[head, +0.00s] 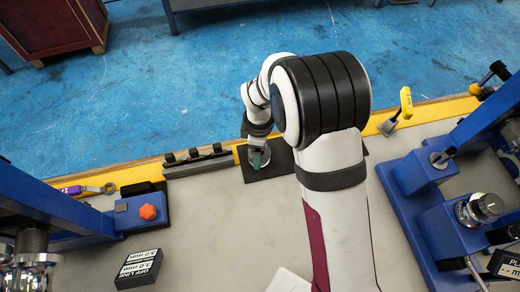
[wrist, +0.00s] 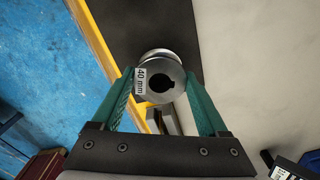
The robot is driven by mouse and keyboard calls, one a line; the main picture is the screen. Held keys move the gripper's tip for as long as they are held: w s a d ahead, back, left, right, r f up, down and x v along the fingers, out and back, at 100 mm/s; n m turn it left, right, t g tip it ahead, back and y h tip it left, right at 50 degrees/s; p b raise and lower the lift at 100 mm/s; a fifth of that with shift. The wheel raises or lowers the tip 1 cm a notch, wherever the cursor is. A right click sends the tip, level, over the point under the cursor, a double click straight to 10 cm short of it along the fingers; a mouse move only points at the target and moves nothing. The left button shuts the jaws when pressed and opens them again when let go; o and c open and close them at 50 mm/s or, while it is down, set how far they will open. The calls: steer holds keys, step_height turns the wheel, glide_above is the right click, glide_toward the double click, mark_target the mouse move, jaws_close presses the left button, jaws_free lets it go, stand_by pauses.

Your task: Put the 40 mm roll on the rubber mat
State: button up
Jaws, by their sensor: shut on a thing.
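The 40 mm roll (wrist: 168,70) is a silver steel cylinder with a keyed bore and a white "40 mm" label, seen end-on in the wrist view. My gripper (wrist: 160,78) has its green fingers shut on either side of it. In the head view my gripper (head: 258,157) points down at the mat's left part, and the roll is mostly hidden by the fingers. The rubber mat (head: 283,163) is a flat dark rectangle near the bench's far edge; it also shows in the wrist view (wrist: 150,22). I cannot tell whether the roll touches the mat.
A grey rack (head: 199,166) with black-topped saddles stands just left of the mat. Blue machine frames stand left (head: 60,205) and right (head: 425,175). A black readout box (head: 138,268) sits front left. The bench middle is clear.

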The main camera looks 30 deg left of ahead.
steer(key=shift+f, duration=0.25)
steer(key=o, duration=1.3)
steer(key=shift+f, duration=0.15)
step_height(320, 180, up, 12)
steer(key=d+r+m, duration=0.5)
steer(key=d+m, duration=0.1)
steer(key=d, duration=0.3)
steer(key=s+d+r+m+y, duration=0.1)
steer(key=s+d+r+m, duration=0.2)
steer(key=s+d+m, duration=1.2)
steer(key=d+m, duration=0.2)
steer(key=m, duration=0.5)
steer(key=shift+s+d+y, duration=0.35)
steer(key=shift+s+y, duration=0.05)
